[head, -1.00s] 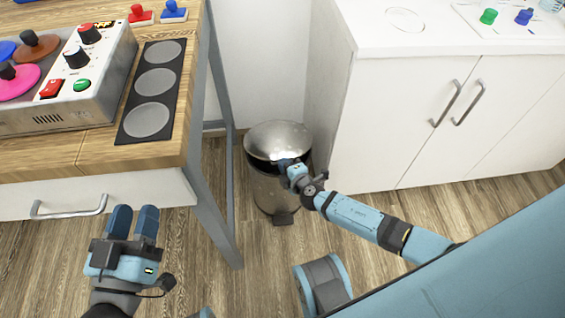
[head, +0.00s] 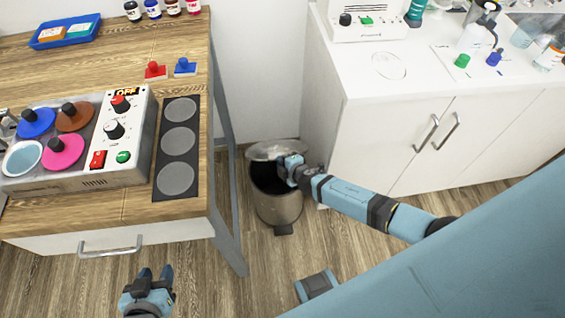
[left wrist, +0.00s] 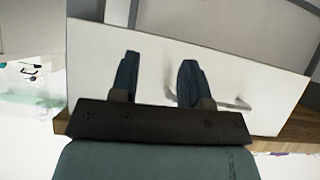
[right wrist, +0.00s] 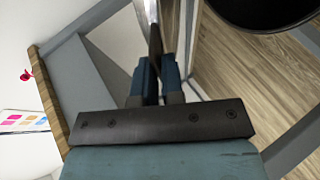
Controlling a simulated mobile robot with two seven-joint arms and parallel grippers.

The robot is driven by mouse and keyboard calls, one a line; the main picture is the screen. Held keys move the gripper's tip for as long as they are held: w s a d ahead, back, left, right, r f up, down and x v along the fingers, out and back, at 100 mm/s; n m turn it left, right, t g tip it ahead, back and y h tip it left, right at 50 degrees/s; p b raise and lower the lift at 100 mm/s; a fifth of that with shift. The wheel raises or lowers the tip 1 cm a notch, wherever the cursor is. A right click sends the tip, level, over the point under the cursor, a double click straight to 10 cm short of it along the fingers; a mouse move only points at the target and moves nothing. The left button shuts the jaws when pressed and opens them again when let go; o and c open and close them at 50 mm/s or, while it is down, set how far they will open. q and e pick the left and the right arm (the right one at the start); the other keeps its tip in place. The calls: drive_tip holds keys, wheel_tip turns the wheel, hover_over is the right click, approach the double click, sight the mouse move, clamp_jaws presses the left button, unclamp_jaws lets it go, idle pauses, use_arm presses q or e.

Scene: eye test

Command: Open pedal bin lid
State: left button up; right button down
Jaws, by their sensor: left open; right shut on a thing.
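The pedal bin (head: 277,208) is a metal cylinder on the floor between the wooden table and the white cabinet. Its lid (head: 262,151) is raised at the back, and the dark opening shows below it. The pedal (head: 284,230) is at the front foot. My right gripper (head: 285,165) is shut on the lid at its right part. In the right wrist view the fingers (right wrist: 156,62) close on a thin shiny edge, with the bin's dark opening (right wrist: 262,8) at upper right. My left gripper (head: 155,272) is open and empty, before the table's drawer; it also shows in the left wrist view (left wrist: 158,75).
The wooden table (head: 120,215) with a drawer handle (head: 110,247) and a grey leg (head: 228,235) stands left of the bin. The white cabinet (head: 385,150) stands close on the right.

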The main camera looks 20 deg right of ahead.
drive_tip(key=w+r+p, duration=0.1)
drive_tip(key=w+r, duration=0.1)
drive_tip(key=w+d+r+p, duration=0.1)
drive_tip(key=w+r+p, duration=0.1)
drive_tip(key=w+r, duration=0.1)
drive_tip(key=shift+d+r, duration=0.1)
drive_tip(key=shift+d, duration=0.1)
use_arm(q)
drive_tip(key=r, duration=0.1)
drive_tip(key=r+p, duration=0.1)
drive_tip(key=shift+a+r, duration=0.35)
use_arm(e)
drive_tip(key=w+d+r, duration=0.2)
drive_tip(key=w+r, duration=0.1)
drive_tip(key=w, duration=0.6)
drive_tip(key=shift+d+r, duration=0.3)
drive_tip(key=shift+r, duration=0.05)
drive_tip(key=shift+w, duration=0.1)
use_arm(q)
drive_tip(key=shift+d, duration=0.2)
use_arm(e)
drive_tip(key=c, duration=1.3)
unclamp_jaws()
